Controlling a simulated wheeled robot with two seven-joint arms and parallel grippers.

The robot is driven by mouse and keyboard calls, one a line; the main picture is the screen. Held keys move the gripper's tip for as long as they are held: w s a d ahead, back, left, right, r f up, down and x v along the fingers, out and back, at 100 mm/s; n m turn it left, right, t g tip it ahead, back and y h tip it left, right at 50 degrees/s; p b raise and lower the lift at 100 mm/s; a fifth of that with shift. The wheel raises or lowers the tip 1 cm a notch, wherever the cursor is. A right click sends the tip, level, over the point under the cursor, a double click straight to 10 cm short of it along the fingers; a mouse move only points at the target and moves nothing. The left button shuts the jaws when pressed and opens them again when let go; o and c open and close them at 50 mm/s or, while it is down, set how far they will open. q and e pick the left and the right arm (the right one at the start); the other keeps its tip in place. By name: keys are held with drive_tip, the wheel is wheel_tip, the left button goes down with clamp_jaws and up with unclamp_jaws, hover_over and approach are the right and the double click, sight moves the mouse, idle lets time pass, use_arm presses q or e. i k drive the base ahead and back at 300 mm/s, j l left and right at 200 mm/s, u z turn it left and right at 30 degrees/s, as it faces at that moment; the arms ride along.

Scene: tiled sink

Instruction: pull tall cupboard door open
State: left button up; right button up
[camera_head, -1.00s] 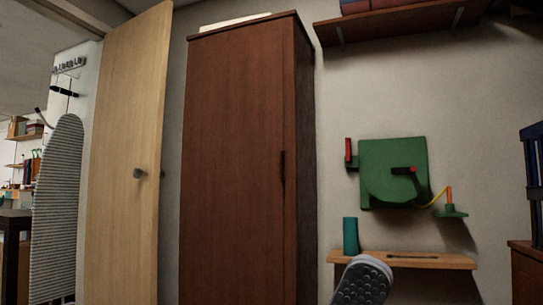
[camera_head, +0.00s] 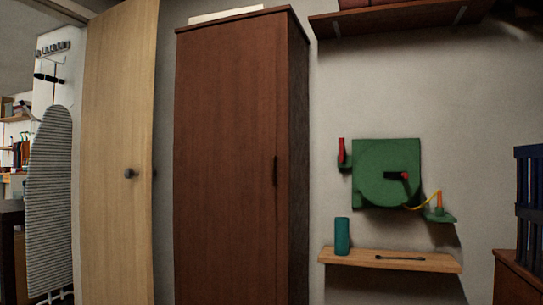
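The tall cupboard is dark reddish-brown wood, and its front door (camera_head: 228,170) fills the middle left of the head view. The door looks shut, flush with the cupboard frame. A dark vertical handle (camera_head: 275,170) sits near the door's right edge, about halfway up the visible part. The cupboard's right side panel (camera_head: 298,170) shows in shadow. The cupboard's bottom is cut off by the frame. Neither of my grippers is in view.
A light wooden door (camera_head: 115,200) with a round knob stands open left of the cupboard, with an ironing board (camera_head: 48,210) beyond. To the right are a green wall-mounted device (camera_head: 386,172), a small wooden shelf (camera_head: 340,258) with a teal cup, and an upper shelf (camera_head: 400,22).

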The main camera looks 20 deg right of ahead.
sight(231, 157)
drive_tip(key=i+l+z, duration=0.3)
drive_tip(key=i+l, duration=1.3)
